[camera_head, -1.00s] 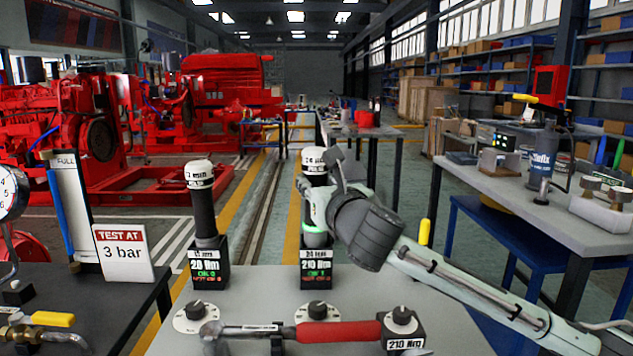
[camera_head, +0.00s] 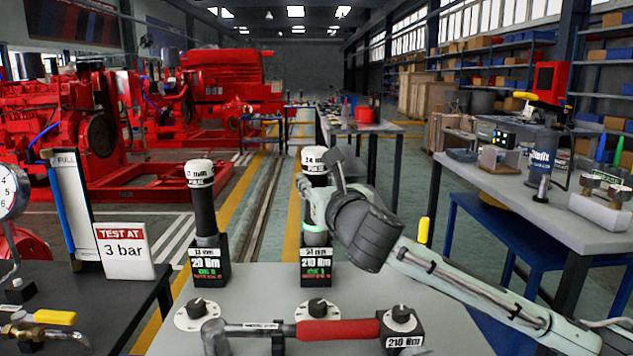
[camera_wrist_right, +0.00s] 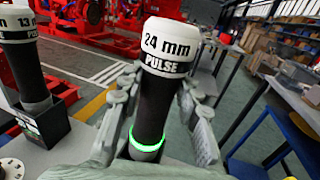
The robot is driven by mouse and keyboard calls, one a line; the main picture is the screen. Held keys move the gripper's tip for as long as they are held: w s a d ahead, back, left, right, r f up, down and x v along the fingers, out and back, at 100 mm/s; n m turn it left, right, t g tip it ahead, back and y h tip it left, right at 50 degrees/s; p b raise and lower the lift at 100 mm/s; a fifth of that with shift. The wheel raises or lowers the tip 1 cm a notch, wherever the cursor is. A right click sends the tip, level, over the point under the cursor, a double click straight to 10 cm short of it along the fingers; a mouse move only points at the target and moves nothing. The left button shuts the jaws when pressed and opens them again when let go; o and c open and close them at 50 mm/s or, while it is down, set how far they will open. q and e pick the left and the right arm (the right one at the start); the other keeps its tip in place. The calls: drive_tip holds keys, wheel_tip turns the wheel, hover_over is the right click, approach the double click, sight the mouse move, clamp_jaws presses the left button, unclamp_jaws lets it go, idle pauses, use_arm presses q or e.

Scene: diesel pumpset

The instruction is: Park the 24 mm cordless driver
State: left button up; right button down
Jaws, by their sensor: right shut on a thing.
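The 24 mm cordless driver (camera_wrist_right: 158,95) stands upright, with a white cap, a black body and a lit green ring low down. My right gripper (camera_head: 316,205) is shut around its body; in the right wrist view a finger lies on each side. In the head view the driver's white cap (camera_head: 314,160) shows above the gripper. My left gripper is out of view.
The 13 mm driver (camera_head: 203,205) stands in its own block to the left. In front are several dial knobs (camera_head: 195,309) and a red-handled torque wrench (camera_head: 335,330) on the grey bench (camera_head: 255,285).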

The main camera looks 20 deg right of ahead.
drive_tip(key=shift+f+b, duration=0.35)
drive_tip(key=shift+f, duration=0.45)
drive_tip(key=c, duration=1)
unclamp_jaws()
drive_tip(key=shift+f, duration=0.25)
drive_tip(key=s, duration=1.2)
drive_tip(key=shift+r, duration=0.2)
drive_tip(key=shift+a, duration=0.15)
